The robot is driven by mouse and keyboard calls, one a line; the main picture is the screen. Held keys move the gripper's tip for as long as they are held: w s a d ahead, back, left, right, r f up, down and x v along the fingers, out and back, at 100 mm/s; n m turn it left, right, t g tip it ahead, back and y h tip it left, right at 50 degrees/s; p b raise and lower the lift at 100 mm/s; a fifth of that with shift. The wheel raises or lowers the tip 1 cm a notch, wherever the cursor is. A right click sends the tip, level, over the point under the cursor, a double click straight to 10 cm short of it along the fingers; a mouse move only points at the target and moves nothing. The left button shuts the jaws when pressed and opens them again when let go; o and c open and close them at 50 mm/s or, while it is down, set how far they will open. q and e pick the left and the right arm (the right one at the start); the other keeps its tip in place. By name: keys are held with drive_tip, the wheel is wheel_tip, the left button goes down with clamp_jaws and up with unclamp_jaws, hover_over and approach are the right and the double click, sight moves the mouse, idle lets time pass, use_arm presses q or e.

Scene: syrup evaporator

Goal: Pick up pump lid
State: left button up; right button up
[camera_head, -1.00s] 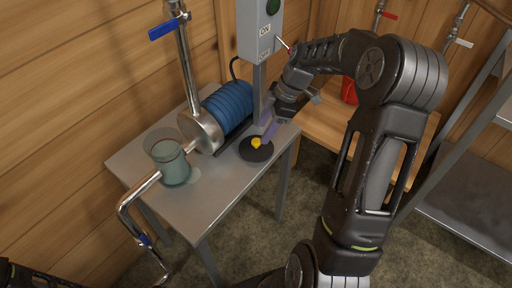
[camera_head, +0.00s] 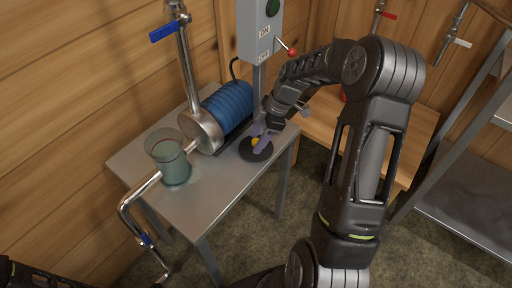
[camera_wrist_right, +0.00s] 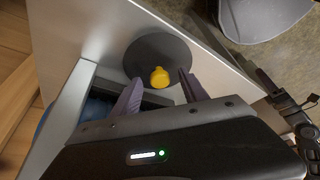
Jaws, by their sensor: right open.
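The pump lid is a dark round disc (camera_head: 262,155) with a yellow knob, lying flat on the metal table near its right edge. In the right wrist view the lid (camera_wrist_right: 145,53) shows whole, with its yellow knob (camera_wrist_right: 160,78) toward the gripper. My right gripper (camera_head: 258,141) is open and points down at the lid. In the wrist view its two purple fingers (camera_wrist_right: 159,82) stand either side of the knob, with gaps on both sides. In the head view the fingers partly cover the knob. My left gripper is not in view.
The metal table (camera_head: 205,205) also holds a blue ribbed pump motor (camera_head: 228,105) with a steel pump head (camera_head: 203,131), and a teal glass container (camera_head: 170,162) beside piping. A grey switch box (camera_head: 259,30) rises behind the lid. The table's front is clear.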

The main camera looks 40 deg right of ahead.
idle(0.3)
clamp_jaws()
idle(0.4)
